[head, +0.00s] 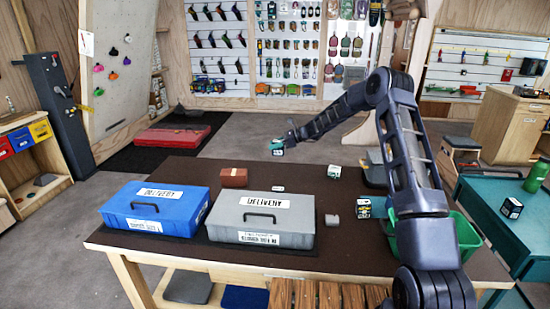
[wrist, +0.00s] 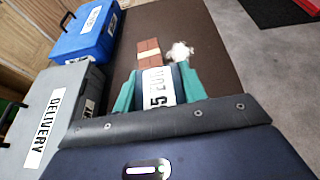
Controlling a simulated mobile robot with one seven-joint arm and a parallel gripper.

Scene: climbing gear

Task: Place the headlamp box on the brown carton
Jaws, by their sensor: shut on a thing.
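My gripper (head: 277,144) is shut on a small box with a white label and dark sides, which I take to be the headlamp box (head: 279,152). In the wrist view the headlamp box (wrist: 158,87) sits between the green fingers, its printed label facing the camera. The brown carton (head: 233,177) lies on the dark table top, left of and below my gripper in the head view. The carton also shows in the wrist view (wrist: 149,47), just beyond the held box, with a pale strip across it. The held box is apart from the table.
A blue delivery case (head: 155,205) and a grey delivery case (head: 262,216) stand at the table's near left. A small white item (head: 277,189) lies right of the carton. Other small boxes (head: 363,208) and a green bin (head: 465,235) are at the right.

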